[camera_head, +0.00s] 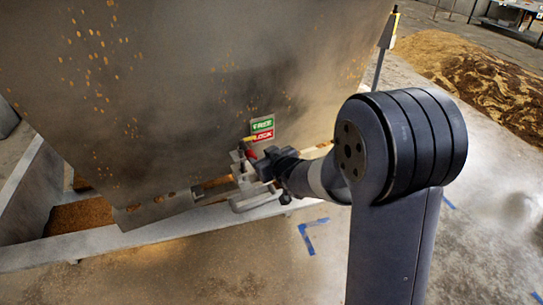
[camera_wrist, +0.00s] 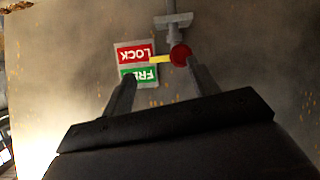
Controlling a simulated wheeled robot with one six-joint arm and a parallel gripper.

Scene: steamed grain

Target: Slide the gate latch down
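The gate latch has a red knob (camera_wrist: 180,55) with a yellow pointer (camera_wrist: 160,59), below a grey bracket (camera_wrist: 173,20) in the wrist view. The pointer is level with the lower part of the red LOCK label (camera_wrist: 136,53), near its border with the green FREE label (camera_wrist: 139,75); both read upside down there. In the head view, FREE (camera_head: 262,124) is above LOCK (camera_head: 262,135). My gripper (camera_wrist: 160,68) is open, fingers spread. The right finger's tip is beside the knob; whether they touch is unclear. In the head view my gripper (camera_head: 268,165) partly hides the latch.
The large metal hopper (camera_head: 170,90) fills the upper left of the head view, above a pale frame (camera_head: 130,238). A grey handle (camera_head: 255,201) sticks out below my gripper. A grain heap (camera_head: 470,70) lies at the back right. Open floor lies at the lower right.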

